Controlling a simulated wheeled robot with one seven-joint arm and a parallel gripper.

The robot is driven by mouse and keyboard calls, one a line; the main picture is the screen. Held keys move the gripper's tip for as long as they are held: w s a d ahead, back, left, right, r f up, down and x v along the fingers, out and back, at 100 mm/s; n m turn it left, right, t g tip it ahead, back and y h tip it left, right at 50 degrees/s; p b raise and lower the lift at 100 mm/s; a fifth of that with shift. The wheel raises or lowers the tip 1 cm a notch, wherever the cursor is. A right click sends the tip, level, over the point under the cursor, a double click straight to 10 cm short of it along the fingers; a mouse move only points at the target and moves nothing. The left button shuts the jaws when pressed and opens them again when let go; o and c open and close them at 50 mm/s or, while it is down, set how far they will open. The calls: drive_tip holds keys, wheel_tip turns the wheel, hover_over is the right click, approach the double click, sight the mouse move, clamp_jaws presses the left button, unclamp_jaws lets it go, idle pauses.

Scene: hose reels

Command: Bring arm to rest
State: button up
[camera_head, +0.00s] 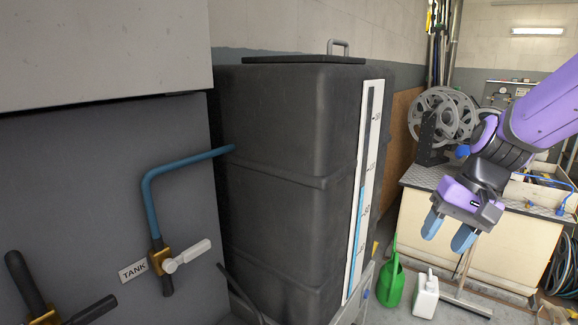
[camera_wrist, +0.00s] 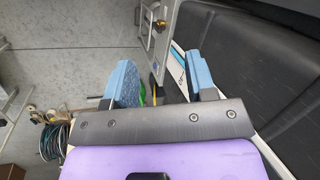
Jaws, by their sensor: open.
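My gripper (camera_head: 449,232), on my purple arm, hangs at the right in the head view. Its two blue fingers point down and are apart, with nothing seen between them. In the wrist view the gripper (camera_wrist: 158,85) also shows its blue fingers spread wide and empty. It is in the air, apart from the dark tank (camera_head: 290,170) to its left, and it appears in front of the workbench (camera_head: 480,250).
A blue pipe (camera_head: 150,200) with a white-handled valve (camera_head: 187,257) is at the left. A green watering can (camera_head: 391,281) and a white jug (camera_head: 426,296) stand on the floor below my gripper. Grey reels (camera_head: 444,113) stand on the bench. Coiled hoses (camera_head: 565,265) are at the far right.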

drive_tip(key=s+d+r+n+t+h, duration=0.1)
drive_tip(key=s+r+t+h, duration=0.1)
drive_tip(key=s+r, duration=0.2)
drive_tip(key=s+d+r+n+t+h, duration=0.2)
drive_tip(key=s+r, duration=0.3)
drive_tip(key=s, duration=0.4)
drive_tip(key=shift+s+r+t, duration=0.2)
drive_tip(key=shift+s+t, duration=0.15)
drive_tip(key=shift+t, duration=0.35)
